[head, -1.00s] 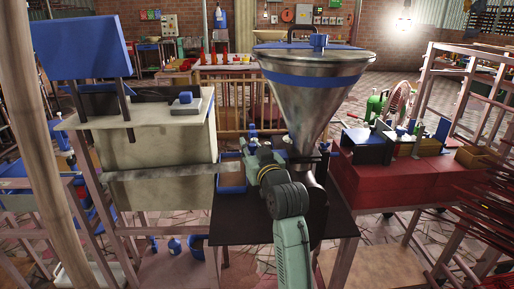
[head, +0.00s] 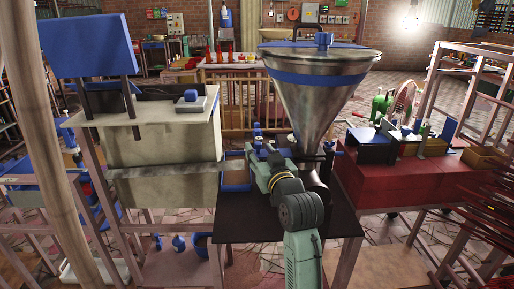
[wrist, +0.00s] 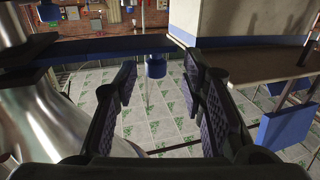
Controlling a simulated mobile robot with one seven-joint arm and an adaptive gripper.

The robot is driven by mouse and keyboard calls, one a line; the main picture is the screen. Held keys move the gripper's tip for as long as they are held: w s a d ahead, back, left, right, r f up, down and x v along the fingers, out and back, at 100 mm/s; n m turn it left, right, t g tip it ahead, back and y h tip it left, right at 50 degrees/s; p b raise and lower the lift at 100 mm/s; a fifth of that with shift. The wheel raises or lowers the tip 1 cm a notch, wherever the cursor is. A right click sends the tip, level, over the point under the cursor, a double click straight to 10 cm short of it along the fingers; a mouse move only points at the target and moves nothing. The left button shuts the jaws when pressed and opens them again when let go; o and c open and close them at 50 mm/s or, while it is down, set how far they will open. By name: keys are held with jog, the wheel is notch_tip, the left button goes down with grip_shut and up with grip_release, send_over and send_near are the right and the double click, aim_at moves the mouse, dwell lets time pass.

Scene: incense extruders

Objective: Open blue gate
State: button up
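My gripper (wrist: 160,76) is open and empty in the wrist view, its two dark padded fingers spread wide. A small blue cylindrical piece (wrist: 156,66) shows beyond and between the fingertips, apart from them. A blue knob-like piece also stands in the head view (head: 257,141), near the end of my arm, left of the steel hopper (head: 318,95). A flat blue panel (wrist: 286,130) shows at the right of the wrist view. I cannot tell for certain which blue part is the gate. My fingers are too small and covered to make out in the head view.
The hopper stands on a dark table (head: 240,228), close beside my arm. A pale boxy machine (head: 165,150) with a blue top panel (head: 88,45) stands to the left. A red cabinet (head: 390,180) stands to the right. Tiled floor shows below my fingers.

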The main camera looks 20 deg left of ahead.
jog(key=v, duration=0.8)
jog(key=shift+s, duration=0.25)
